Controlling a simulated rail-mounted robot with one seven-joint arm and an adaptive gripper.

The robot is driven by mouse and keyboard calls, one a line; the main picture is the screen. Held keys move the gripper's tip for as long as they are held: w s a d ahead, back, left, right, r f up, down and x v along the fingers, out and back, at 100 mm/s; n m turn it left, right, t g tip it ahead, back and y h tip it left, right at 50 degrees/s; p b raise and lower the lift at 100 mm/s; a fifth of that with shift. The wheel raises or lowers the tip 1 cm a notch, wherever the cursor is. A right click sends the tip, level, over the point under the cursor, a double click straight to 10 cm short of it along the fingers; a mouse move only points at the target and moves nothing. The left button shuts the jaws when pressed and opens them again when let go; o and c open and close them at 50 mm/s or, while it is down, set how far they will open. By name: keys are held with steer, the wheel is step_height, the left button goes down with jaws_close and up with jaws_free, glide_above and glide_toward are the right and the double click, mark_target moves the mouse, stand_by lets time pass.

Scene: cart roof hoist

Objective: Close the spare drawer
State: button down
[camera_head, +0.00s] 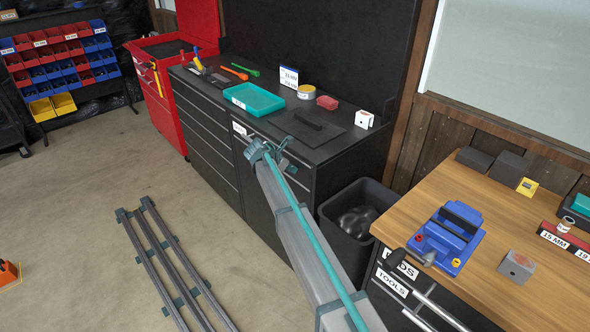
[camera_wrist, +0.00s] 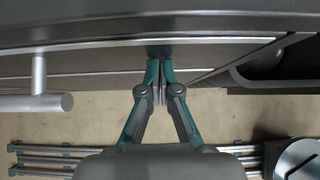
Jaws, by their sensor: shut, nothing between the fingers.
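The dark cabinet's top drawer (camera_head: 240,138) carries a small white label, too small for me to read, so I cannot be sure it is the spare drawer. My gripper (camera_head: 262,148) is at this drawer front and partly hides it, with my arm reaching up from the lower right. In the wrist view, my gripper (camera_wrist: 160,62) is shut and empty, its fingertips at or just under a bright-edged dark front (camera_wrist: 100,52). A bar handle (camera_wrist: 38,98) shows left of the fingers. I cannot tell whether the fingertips touch the front, or how far the drawer stands out.
A teal tray (camera_head: 254,99) and small items lie on the cabinet top. A black bin (camera_head: 340,222) stands right of the cabinet, beside a wooden workbench (camera_head: 460,185) with a blue vise (camera_head: 450,236). Floor rails (camera_head: 170,262) lie left of my arm; the floor around them is mostly clear.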

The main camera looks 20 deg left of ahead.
steer(key=shift+w+r, duration=0.15)
steer(key=shift+w, duration=0.15)
steer(key=s+a+r+b, duration=0.2)
steer(key=s+a+r, duration=0.4)
steer(key=s, duration=0.4)
steer(key=s+d+f+m+y, duration=0.1)
steer(key=s+d+f+m, duration=0.1)
steer(key=s+m, duration=0.3)
steer(key=s+d+f+m+g, duration=0.2)
steer(key=s+d+f+m, duration=0.3)
steer(key=d+f, duration=0.5)
steer(key=s+d+f+m+g, duration=0.3)
steer(key=s+d+f+m, duration=0.2)
steer(key=d+f, duration=0.5)
steer(key=s+d+f+m+g, duration=0.2)
steer(key=s+d+f+m, duration=0.35)
steer(key=d+f, duration=0.45)
steer(key=s+d+f+m+g+y, duration=0.1)
steer(key=s+d+f+m+g, duration=0.1)
steer(key=s+d, duration=0.6)
steer(key=s+d+f+m+g+y, duration=0.1)
steer(key=s+d+f+m+g, duration=0.2)
steer(key=s+d, duration=0.6)
steer(key=s+d+f+m+g+y, duration=0.1)
steer(key=s+d+f+m, duration=0.3)
steer(key=s+d, duration=0.5)
steer(key=s+f+g, duration=0.1)
steer(key=s, duration=0.9)
steer(key=shift+f+m+g, duration=0.35)
steer(key=shift+f+g, duration=0.05)
